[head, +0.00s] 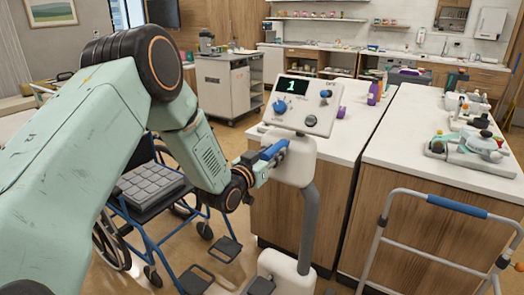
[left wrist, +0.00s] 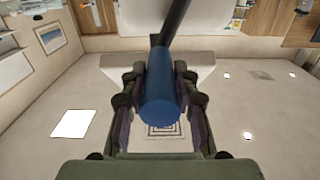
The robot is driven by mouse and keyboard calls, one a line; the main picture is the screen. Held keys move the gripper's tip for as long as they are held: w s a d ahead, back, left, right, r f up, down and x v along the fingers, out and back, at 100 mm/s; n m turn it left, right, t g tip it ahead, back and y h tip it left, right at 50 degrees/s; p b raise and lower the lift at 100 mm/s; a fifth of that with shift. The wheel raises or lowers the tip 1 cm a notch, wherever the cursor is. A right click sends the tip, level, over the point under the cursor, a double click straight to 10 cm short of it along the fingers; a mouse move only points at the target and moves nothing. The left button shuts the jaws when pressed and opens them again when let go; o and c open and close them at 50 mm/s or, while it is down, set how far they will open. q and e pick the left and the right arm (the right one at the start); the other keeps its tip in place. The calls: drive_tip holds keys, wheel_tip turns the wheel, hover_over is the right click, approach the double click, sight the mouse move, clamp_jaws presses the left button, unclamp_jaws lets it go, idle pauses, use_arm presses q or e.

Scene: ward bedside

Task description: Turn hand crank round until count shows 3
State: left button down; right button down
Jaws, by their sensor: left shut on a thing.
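The hand crank's blue handle (head: 274,149) sticks out at the left side of a white pedestal unit (head: 293,170). The unit's sloped control panel (head: 305,105) has a dark display (head: 293,86) that shows a green 1. My left gripper (head: 262,163) is shut on the handle. In the left wrist view the blue handle (left wrist: 163,103) lies between the two fingers of my left gripper (left wrist: 160,88), with a dark bar running up behind it. The crank's pivot is partly hidden in the head view. My right gripper is not in view.
A wheelchair (head: 150,190) stands behind and below my left arm. A white-topped counter (head: 345,105) is behind the unit, and another counter (head: 400,150) stands to its right. A walker frame (head: 455,207) is at the lower right. Open floor shows at the back left.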

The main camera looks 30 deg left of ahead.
use_arm(q)
drive_tip(key=shift+d+f, duration=0.15)
drive_tip(key=shift+d, duration=0.15)
drive_tip(key=shift+a, duration=0.15)
drive_tip(key=d+f+b, duration=0.1)
drive_tip(key=d, duration=0.1)
drive_tip(key=d+f+b, duration=0.2)
drive_tip(key=shift+s, duration=0.2)
